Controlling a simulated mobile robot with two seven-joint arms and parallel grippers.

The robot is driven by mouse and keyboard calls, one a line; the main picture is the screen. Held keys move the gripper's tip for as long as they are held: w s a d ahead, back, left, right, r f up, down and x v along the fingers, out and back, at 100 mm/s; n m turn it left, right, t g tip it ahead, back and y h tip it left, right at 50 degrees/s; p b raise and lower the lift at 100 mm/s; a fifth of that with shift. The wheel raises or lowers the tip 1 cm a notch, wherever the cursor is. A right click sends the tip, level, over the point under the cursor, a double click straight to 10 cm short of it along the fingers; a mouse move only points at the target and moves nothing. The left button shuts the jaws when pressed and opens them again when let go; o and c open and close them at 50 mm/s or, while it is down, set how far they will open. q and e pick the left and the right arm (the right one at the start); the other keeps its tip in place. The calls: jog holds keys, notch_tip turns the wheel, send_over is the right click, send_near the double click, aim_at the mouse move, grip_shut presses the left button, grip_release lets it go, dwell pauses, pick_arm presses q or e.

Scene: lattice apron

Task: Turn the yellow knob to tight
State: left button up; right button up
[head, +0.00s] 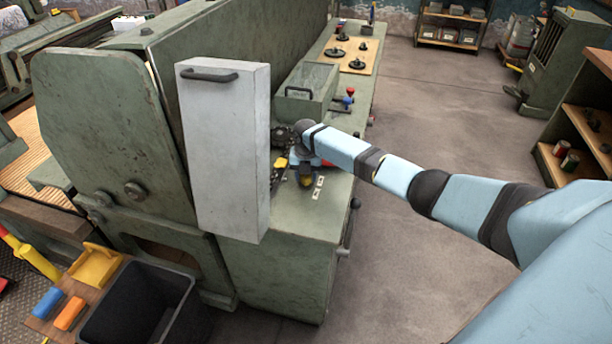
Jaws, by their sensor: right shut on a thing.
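My right arm comes in from the right and its gripper (304,172) points down at the green machine's bench top (325,215). The gripper is shut on the yellow knob (306,181), which shows as a small dark and yellow piece under the wrist. The fingers and most of the knob are hidden or too small to make out, so I cannot tell how far the knob is turned. Small white labels (318,188) lie beside it on the bench top. My left gripper is not in view.
A tall pale box with a handle (228,150) stands just left of my right gripper. A black bin (140,305) is at lower left.

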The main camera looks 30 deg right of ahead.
dwell(0.5)
jog(key=o, duration=0.9)
notch_tip(320, 180, up, 14)
jog(key=shift+f, duration=0.1)
dwell(0.3)
